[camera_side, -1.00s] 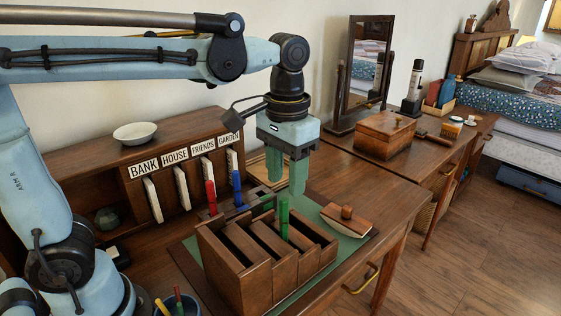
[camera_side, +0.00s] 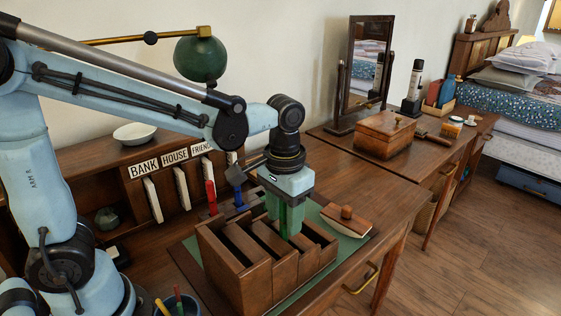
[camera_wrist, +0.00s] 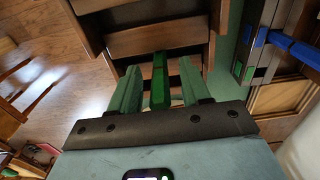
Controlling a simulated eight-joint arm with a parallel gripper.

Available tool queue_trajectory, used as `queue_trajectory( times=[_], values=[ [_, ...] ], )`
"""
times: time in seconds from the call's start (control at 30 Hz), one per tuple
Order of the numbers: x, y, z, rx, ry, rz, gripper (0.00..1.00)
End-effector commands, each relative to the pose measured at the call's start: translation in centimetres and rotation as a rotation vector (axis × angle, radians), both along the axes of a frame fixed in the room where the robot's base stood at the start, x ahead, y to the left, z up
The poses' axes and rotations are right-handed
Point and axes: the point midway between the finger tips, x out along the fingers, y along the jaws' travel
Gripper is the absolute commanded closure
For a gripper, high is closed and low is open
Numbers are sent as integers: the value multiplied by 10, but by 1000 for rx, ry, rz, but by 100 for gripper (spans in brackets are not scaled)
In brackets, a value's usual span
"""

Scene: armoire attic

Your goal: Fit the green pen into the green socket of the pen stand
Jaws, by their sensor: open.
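The green pen (camera_wrist: 160,82) stands upright in the wooden letter rack (camera_side: 262,283), between my gripper's fingers. My gripper (camera_side: 286,222) is open around the pen; in the wrist view a finger shows on either side of it (camera_wrist: 159,88). I cannot tell whether either finger touches it. The pen stand lies behind the rack, with a red pen (camera_side: 211,197) and a blue pen (camera_side: 237,190) upright in it. In the wrist view the blue pen (camera_wrist: 295,46) is at right, beside green and blue marks on the stand. The green socket is not clear in the side view.
The rack's wooden dividers stand close around my fingers. A wooden blotter (camera_side: 346,220) lies on the green desk mat right of the rack. A labelled letter shelf (camera_side: 130,205) stands behind. A cup of pens (camera_side: 177,305) is at the front left.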

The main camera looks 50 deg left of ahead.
Motion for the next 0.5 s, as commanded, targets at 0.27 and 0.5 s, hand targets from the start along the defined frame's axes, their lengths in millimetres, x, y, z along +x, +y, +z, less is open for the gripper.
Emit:
queue_trajectory(
  times=[0.27,0.5],
  values=[
    [0,0,0,0,0,0,62],
    [0,0,0,0,0,0,99]
  ],
)
